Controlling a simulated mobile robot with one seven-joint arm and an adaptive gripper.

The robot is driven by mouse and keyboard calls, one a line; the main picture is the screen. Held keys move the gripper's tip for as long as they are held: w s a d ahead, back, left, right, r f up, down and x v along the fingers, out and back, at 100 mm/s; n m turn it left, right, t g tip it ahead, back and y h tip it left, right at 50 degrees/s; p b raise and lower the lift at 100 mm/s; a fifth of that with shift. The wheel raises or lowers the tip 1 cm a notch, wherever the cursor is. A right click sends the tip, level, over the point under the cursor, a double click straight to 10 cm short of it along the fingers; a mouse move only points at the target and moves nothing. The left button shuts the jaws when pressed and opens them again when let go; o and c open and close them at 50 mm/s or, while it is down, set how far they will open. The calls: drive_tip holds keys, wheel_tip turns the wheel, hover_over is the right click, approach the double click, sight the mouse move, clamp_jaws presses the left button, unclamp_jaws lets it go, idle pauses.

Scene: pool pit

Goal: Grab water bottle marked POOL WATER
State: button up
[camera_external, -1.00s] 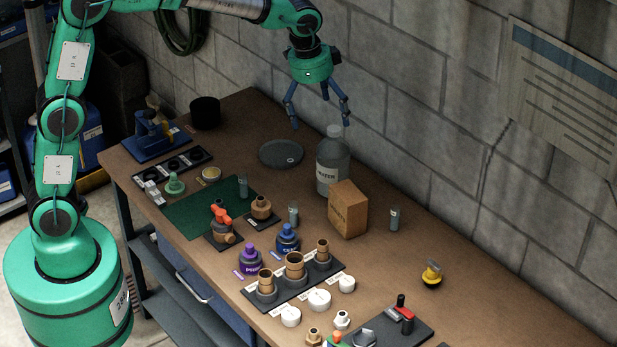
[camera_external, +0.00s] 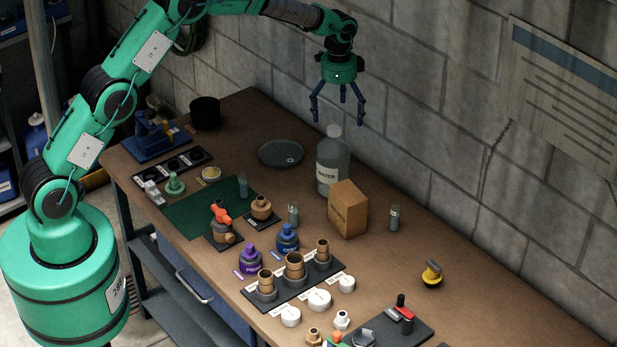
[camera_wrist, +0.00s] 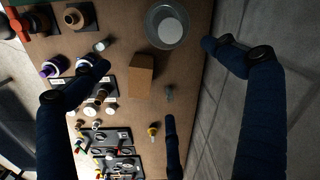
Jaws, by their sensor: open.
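The water bottle (camera_external: 332,172) is a clear grey jug with a pale cap and a white label on which I can read WATER. It stands upright on the bench near the wall, behind the cardboard box.
A brown cardboard box (camera_external: 348,210) stands right in front of the bottle. A round dark tray (camera_external: 281,154) lies to its left. A small grey vial (camera_external: 394,217) stands to the right. Fittings and purple and blue bottles crowd the front. The block wall (camera_external: 440,120) is close behind.

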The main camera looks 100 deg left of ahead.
hover_over(334, 140)
drive_tip(key=a, duration=0.2)
wheel_tip(334, 140, down, 5)
drive_tip(key=shift+r+p, duration=0.1)
drive_tip(key=shift+p, duration=0.25)
drive_tip(key=shift+f, duration=0.2)
drive_tip(key=shift+f+p, duration=0.45)
drive_tip(key=shift+f, duration=3.7)
drive_tip(key=shift+f, duration=0.15)
drive_tip(key=shift+s+f+p, duration=0.1)
drive_tip(key=shift+f+p, duration=0.5)
drive_tip(key=shift+f, duration=1.8)
